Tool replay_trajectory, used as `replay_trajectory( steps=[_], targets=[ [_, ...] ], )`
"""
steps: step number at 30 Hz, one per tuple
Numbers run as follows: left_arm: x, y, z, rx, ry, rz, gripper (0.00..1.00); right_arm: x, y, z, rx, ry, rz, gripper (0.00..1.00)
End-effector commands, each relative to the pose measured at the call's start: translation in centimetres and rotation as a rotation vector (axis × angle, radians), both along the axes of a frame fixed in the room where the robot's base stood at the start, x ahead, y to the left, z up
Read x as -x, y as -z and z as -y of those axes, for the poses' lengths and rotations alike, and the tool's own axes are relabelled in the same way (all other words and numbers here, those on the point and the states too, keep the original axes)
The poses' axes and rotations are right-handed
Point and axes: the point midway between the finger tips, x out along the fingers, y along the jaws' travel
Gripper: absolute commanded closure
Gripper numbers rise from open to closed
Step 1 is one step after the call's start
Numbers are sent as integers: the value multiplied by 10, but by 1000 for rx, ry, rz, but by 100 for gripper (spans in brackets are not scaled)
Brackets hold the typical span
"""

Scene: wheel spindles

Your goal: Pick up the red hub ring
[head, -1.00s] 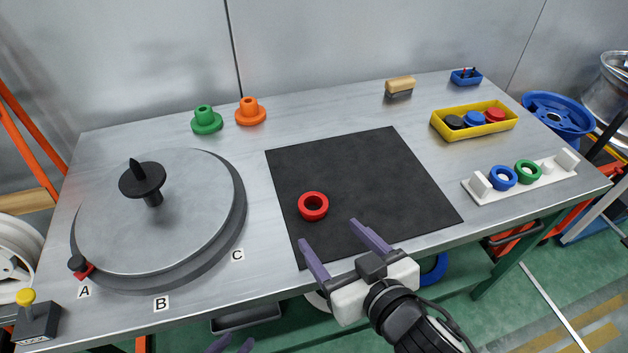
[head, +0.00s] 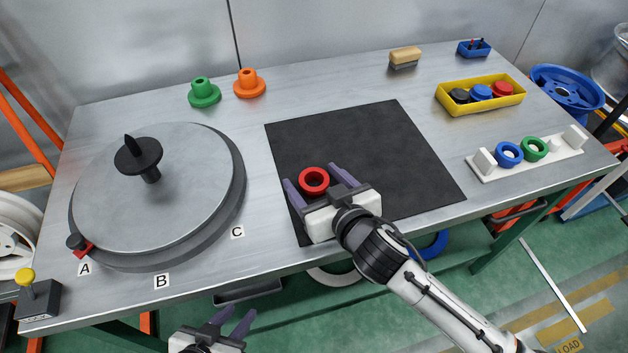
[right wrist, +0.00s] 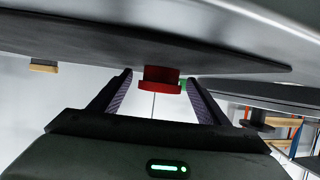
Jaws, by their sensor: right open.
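The red hub ring (head: 314,181) lies flat on the black mat (head: 370,140), near the mat's left front part. My right gripper (head: 311,177) is open, with one finger on each side of the ring in the head view. In the right wrist view the ring (right wrist: 162,79) shows between the two open fingers (right wrist: 158,90), apart from both. My left gripper (head: 240,322) is open and empty at the bottom of the head view, in front of the table's front edge.
A grey turntable (head: 190,190) with a black knob (head: 139,156) stands at left. Green (head: 204,94) and orange (head: 249,84) flanged pieces stand behind. A yellow tray (head: 500,106) and a white rack (head: 490,169) with blue and green rings are at right. The mat's far part is clear.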

Motion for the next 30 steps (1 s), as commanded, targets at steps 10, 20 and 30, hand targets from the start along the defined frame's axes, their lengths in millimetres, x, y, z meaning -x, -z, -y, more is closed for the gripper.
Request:
replay_trajectory(
  steps=[10,20,30],
  targets=[
    [-6,-4,0,2,0,15,69,0,0,0,0,0,0,53],
    [-3,-3,0,1,0,8,69,0,0,0,0,0,0,74],
    [-1,-9,0,0,0,3,69,-1,-49,-1,-3,0,5,74]
  ],
)
